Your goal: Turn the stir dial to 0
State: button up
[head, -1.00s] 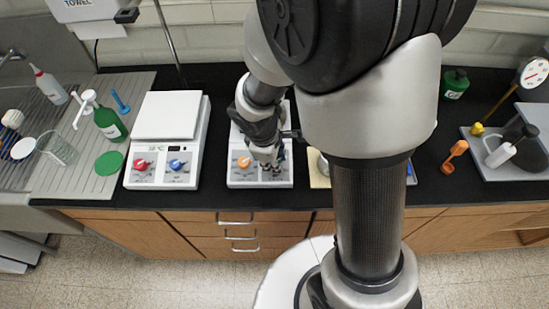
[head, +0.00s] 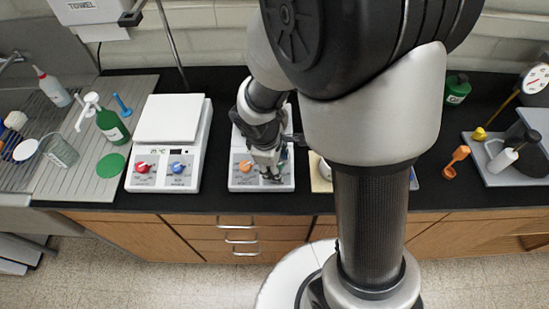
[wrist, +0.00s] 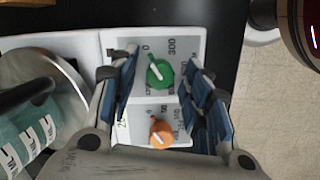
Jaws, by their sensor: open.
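A white hotplate (head: 236,181) stands in the middle of the bench, with an orange dial (head: 247,166) on its front panel. The wrist view shows this orange dial (wrist: 161,135) and a green dial (wrist: 159,73) beside it. Printed 0 and 300 are legible near the green dial, and its white pointer slants toward the 0 side. I cannot read a stir label on this panel. My gripper (wrist: 165,72) is open, its blue-padded fingers on either side of the green dial with gaps showing. In the head view my gripper (head: 268,168) hides the green dial.
Another white hotplate (head: 165,150) with red and blue dials stands to the left. A glass vessel with teal contents (wrist: 25,125) is close to my gripper in the wrist view. An orange scoop-like item (head: 454,161) lies to the right. The dark bench front is mostly clear.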

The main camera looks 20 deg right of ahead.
jog(key=v, duration=1.2)
jog(key=s+d+r+m+t+y+b, duration=0.1)
jog(key=s+r+m, duration=0.2)
jog(key=s+m, duration=0.2)
jog(key=s+d+r+m+t+y+b, duration=0.1)
jog(key=s+r+m+t, duration=0.1)
jog(key=s+r+m, duration=0.2)
jog(key=s+m, duration=0.2)
jog(key=s, duration=0.2)
jog(key=shift+s+d, duration=0.3)
jog(key=shift+s, duration=0.1)
